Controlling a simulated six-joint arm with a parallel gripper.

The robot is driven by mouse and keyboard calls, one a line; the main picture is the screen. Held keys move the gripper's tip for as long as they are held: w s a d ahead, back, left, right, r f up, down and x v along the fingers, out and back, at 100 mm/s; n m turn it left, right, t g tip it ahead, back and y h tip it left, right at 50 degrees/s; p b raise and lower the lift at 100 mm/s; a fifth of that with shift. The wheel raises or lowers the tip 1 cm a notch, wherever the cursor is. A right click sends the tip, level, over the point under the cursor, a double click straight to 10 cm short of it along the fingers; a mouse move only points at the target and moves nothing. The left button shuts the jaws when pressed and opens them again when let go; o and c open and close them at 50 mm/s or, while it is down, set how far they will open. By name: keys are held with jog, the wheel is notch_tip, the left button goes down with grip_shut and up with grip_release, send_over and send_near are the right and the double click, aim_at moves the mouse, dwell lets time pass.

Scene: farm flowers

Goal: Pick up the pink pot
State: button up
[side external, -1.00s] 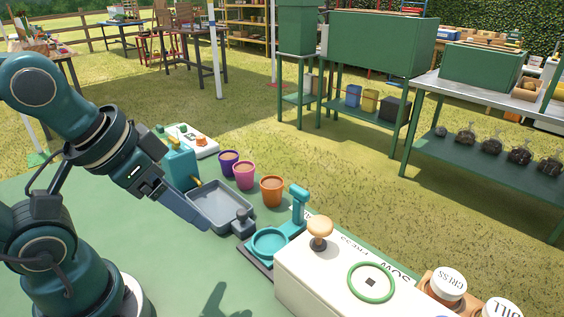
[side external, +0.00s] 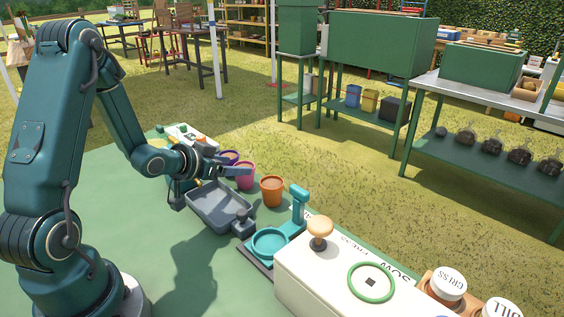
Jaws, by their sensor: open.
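Brown fill shows in the orange pot. My gripper (side external: 240,171) reaches in from the left, its fingers pointing right at the pink pot's rim and covering part of its top. The gripper is open. I cannot tell whether the fingers touch the pot or stand just above it.
A grey tray (side external: 218,208) lies just in front of the pots. A teal stand with a ring (side external: 270,243) and a white box with a wooden knob (side external: 320,228) stand to the right. The left front of the green table (side external: 150,255) is clear.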

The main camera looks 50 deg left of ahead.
aim_at(250, 166)
jog(key=shift+a+f+t, duration=0.35)
jog(key=shift+f+t, duration=0.15)
jog(key=shift+f, duration=0.05)
jog(key=shift+x, duration=2.6)
jog(key=c, duration=1)
jog(key=shift+r, duration=0.1)
jog(key=shift+c, duration=0.2)
